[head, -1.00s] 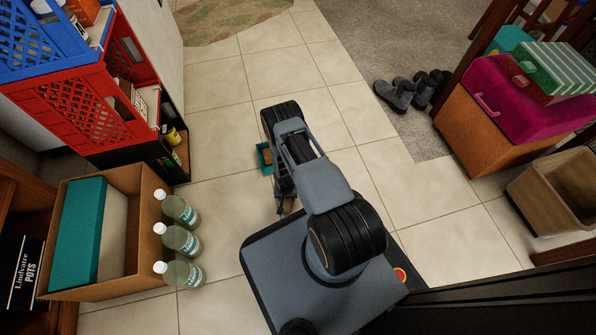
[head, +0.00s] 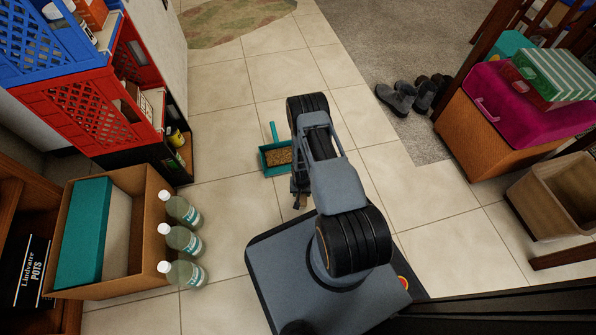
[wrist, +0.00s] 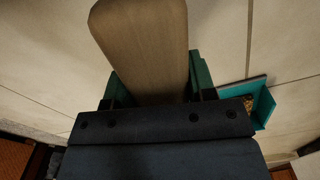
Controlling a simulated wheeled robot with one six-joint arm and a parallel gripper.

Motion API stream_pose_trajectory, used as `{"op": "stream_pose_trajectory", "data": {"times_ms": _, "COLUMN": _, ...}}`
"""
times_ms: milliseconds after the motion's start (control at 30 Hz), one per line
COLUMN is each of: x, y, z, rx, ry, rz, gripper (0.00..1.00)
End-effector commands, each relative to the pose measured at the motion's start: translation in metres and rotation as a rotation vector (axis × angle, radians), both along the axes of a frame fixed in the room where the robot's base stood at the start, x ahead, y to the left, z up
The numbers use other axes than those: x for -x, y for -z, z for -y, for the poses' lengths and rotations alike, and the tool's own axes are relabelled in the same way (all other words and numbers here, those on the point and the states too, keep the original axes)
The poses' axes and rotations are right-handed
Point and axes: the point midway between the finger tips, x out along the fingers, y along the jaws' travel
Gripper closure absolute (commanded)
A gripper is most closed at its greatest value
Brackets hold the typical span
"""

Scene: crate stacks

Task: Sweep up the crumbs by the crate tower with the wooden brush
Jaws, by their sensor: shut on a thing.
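The wooden brush (wrist: 145,45) fills the top of the wrist view, its pale brown wood between the green fingers of my gripper (wrist: 158,88). My gripper is shut on it. In the head view my gripper (head: 299,190) is low over the floor tiles, largely hidden by my arm, with a bit of brown showing below it. A teal dustpan (head: 268,168) with brown crumbs (head: 279,156) in it lies on the floor just left of my gripper. It also shows at the right of the wrist view (wrist: 264,108). The crate tower (head: 95,110), with blue and red crates above a black one, stands at the left.
Three bottles (head: 184,241) stand beside a cardboard box (head: 130,255) at the lower left. Shoes (head: 405,97) sit on the grey carpet. An orange wicker chest (head: 478,140) and a tan bin (head: 545,205) stand at the right. Tiles beyond the dustpan are clear.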

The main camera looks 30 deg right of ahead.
Motion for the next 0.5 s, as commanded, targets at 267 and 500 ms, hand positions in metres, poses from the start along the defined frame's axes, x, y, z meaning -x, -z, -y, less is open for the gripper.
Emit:
{"op": "stream_pose_trajectory", "data": {"times_ms": 267, "x": 0.000, "y": -0.030, "z": 0.000, "rx": 0.000, "ry": 0.001, "rz": 0.001, "gripper": 0.71}}
{"op": "stream_pose_trajectory", "data": {"times_ms": 500, "x": -0.001, "y": -0.045, "z": 0.000, "rx": 0.000, "ry": 0.000, "rz": 0.001, "gripper": 0.71}}
